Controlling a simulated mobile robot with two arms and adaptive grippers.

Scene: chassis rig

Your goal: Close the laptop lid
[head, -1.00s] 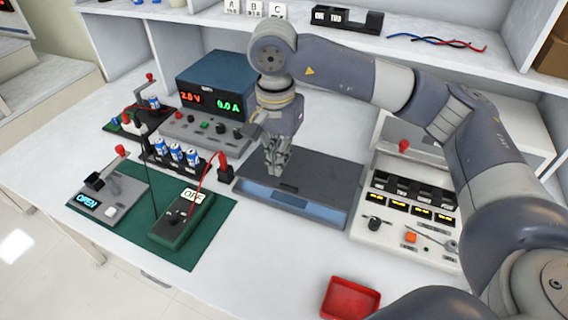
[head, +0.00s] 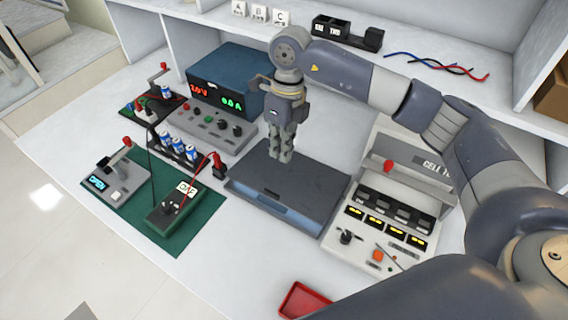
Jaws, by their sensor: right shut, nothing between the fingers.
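The laptop (head: 310,190) is a dark grey slab in the middle of the bench. Its lid lies down, nearly flat over the base. A bluish band shows along its front side; I cannot tell whether a thin gap is left there. My right gripper (head: 281,157) points down with its fingers shut and empty. Its tips are at the back part of the lid; whether they touch it is unclear. My left gripper is not in view.
A power supply (head: 228,80) stands behind left of the laptop. A green mat (head: 198,228) with a meter (head: 175,208) lies to the left. A cell tester (head: 345,225) stands close on the right. A red tray (head: 304,300) is at the front edge.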

